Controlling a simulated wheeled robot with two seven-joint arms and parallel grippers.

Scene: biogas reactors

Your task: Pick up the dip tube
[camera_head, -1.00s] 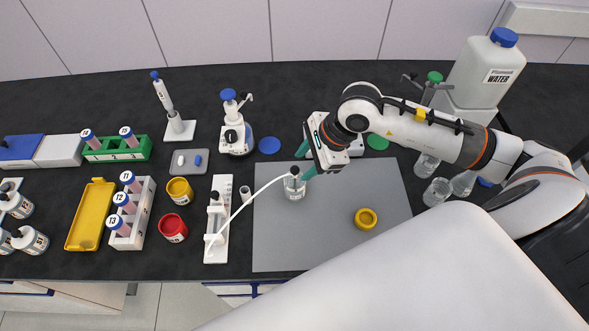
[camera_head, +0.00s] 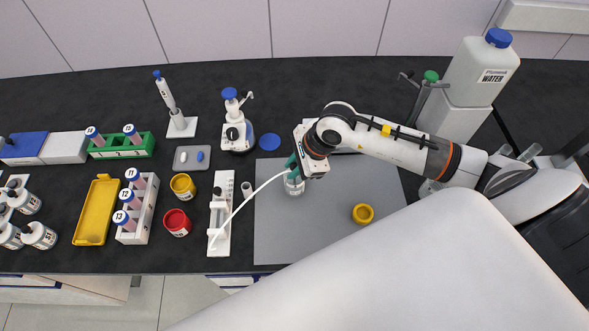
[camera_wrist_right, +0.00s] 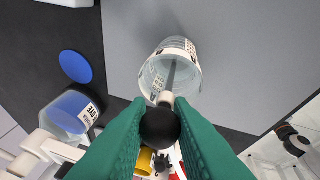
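The dip tube shows in the right wrist view as a black rounded head (camera_wrist_right: 160,128) with a white collar and a thin grey stem that reaches down into a clear bottle (camera_wrist_right: 170,70). My right gripper (camera_wrist_right: 162,102) has its green fingers against both sides of the head and collar. In the head view my right gripper (camera_head: 294,169) is directly above the bottle (camera_head: 294,187), hiding most of the tube's top. A white hose (camera_head: 246,205) curves from there to a white rack (camera_head: 219,240). My left gripper is not in view.
A blue disc (camera_head: 269,142) and a blue-topped dispenser (camera_head: 236,130) stand behind left. Red (camera_head: 177,222) and yellow (camera_head: 183,186) jars are farther left. The front of the mat is clear.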

